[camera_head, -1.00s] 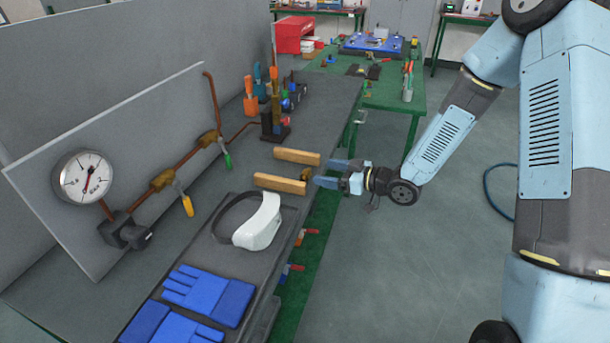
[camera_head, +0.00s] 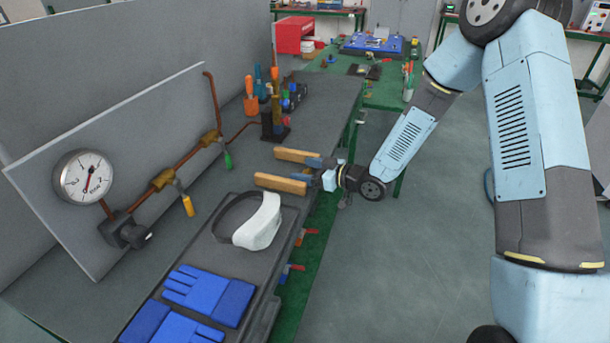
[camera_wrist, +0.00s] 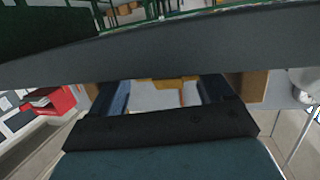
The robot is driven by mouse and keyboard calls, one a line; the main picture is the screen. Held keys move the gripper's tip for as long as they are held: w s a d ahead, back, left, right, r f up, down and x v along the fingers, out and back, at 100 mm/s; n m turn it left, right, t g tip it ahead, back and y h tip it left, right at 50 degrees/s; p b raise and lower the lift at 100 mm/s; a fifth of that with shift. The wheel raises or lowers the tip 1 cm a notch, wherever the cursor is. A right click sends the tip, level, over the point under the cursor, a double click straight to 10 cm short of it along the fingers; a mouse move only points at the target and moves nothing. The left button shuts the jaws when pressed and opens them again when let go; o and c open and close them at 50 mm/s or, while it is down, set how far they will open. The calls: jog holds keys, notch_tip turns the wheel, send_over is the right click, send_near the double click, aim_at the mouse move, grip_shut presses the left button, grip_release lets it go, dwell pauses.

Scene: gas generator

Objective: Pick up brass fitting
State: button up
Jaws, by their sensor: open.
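The brass fitting (camera_wrist: 165,84) shows as a yellow-brown piece between my fingers in the wrist view, its upper part cut off by a dark band. In the head view it is hidden by my gripper (camera_head: 312,170). My gripper is open. Its two blue fingers point left between two wooden blocks, the far one (camera_head: 296,156) and the near one (camera_head: 280,184). I cannot tell whether the fingers touch the fitting.
The dark bench (camera_head: 225,200) holds a white-and-black visor (camera_head: 262,222), blue gloves (camera_head: 208,292) and a tool stand (camera_head: 274,128). A slanted panel with a gauge (camera_head: 84,177) stands at left. Floor is clear to the right.

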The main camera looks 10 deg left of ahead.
jog(key=shift+c, duration=0.5)
jog(key=shift+r, duration=0.1)
jog(key=c, duration=1.1)
